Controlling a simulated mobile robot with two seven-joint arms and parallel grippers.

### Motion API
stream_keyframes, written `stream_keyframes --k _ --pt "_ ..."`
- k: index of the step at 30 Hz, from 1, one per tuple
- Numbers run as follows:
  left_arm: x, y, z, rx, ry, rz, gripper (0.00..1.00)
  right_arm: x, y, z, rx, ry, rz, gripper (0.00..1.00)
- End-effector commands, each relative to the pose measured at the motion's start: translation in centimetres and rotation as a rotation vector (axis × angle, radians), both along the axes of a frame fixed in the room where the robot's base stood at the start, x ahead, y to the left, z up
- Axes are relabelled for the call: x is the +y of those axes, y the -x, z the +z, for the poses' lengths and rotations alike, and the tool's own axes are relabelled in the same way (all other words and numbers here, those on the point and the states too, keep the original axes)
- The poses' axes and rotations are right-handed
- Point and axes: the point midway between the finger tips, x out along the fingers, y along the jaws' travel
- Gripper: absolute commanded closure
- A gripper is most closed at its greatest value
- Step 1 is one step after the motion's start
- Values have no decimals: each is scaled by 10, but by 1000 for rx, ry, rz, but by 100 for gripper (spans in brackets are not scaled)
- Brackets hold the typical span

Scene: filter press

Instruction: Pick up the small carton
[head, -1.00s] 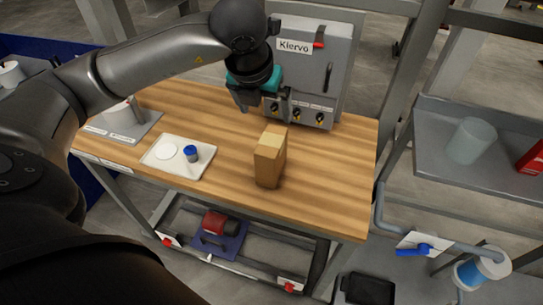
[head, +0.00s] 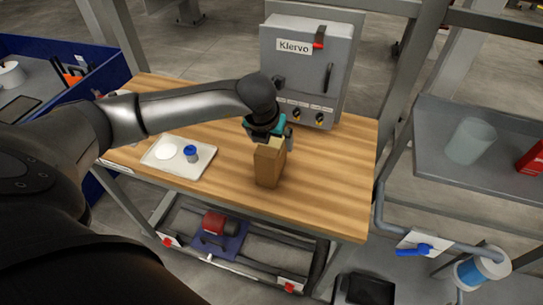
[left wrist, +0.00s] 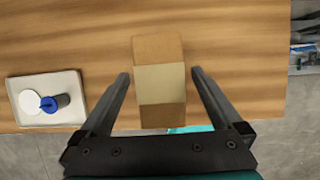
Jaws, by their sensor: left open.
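The small carton (head: 268,166) is a brown cardboard box with a paler tape strip, standing upright on the wooden table (head: 330,190). In the left wrist view the carton (left wrist: 160,82) lies between the two fingers of my left gripper (left wrist: 158,78), with a gap on each side. My left gripper (head: 268,135) is open at the carton's upper far end in the head view; its fingers are partly hidden behind the carton. My right gripper is not in view.
A white tray (head: 205,170) with a white disc (head: 167,152) and a blue-capped jar (head: 191,154) lies left of the carton. A grey Klervo control box (head: 305,75) stands at the table's back. The table right of the carton is clear.

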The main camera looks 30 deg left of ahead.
Motion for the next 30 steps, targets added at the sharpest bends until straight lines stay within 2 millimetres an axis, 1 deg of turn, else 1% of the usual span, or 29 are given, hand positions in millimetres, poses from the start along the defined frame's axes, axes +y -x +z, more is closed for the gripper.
stream_keyframes --k 3,12,30 --pt "0 -1 -4 1 0 -1 0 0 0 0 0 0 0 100" --pt "0 -1 -4 1 0 -1 0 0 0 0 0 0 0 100" --pt "0 -1 -8 1 0 0 0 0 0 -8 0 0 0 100"
